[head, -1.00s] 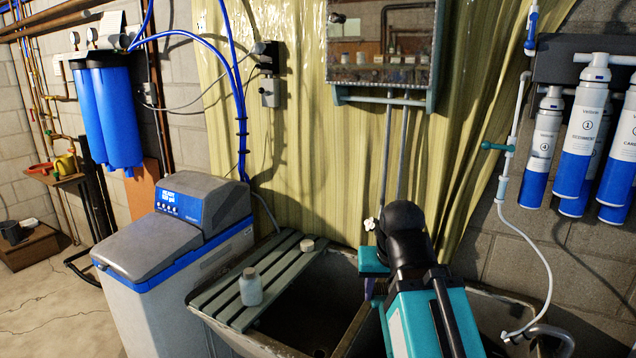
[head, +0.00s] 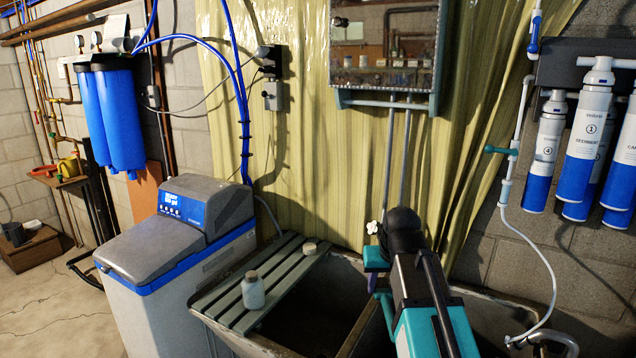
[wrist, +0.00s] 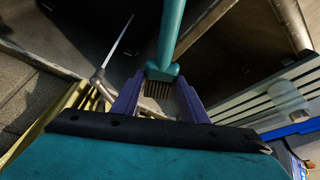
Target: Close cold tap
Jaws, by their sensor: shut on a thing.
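A small white cross-shaped tap handle (head: 374,228) shows in the head view by the curtain, at the back of the stone sink (head: 345,268). My gripper (head: 372,284) points down over the sink, just in front of and below this handle, apart from it as far as I can tell. In the wrist view, its purple fingers (wrist: 161,82) are shut on the head of a teal brush (wrist: 163,72) with dark bristles; the handle runs away from me. A metal pipe fitting (wrist: 100,84) lies left of the fingers. I cannot tell which tap is cold; my arm hides part of the sink.
A slatted board (head: 262,280) with a white jar (head: 253,290) covers the sink's left end. The grey softener (head: 160,250) stands left. Filter cartridges (head: 590,140) and a white hose (head: 550,265) are on the right. A mirrored cabinet (head: 385,50) hangs above.

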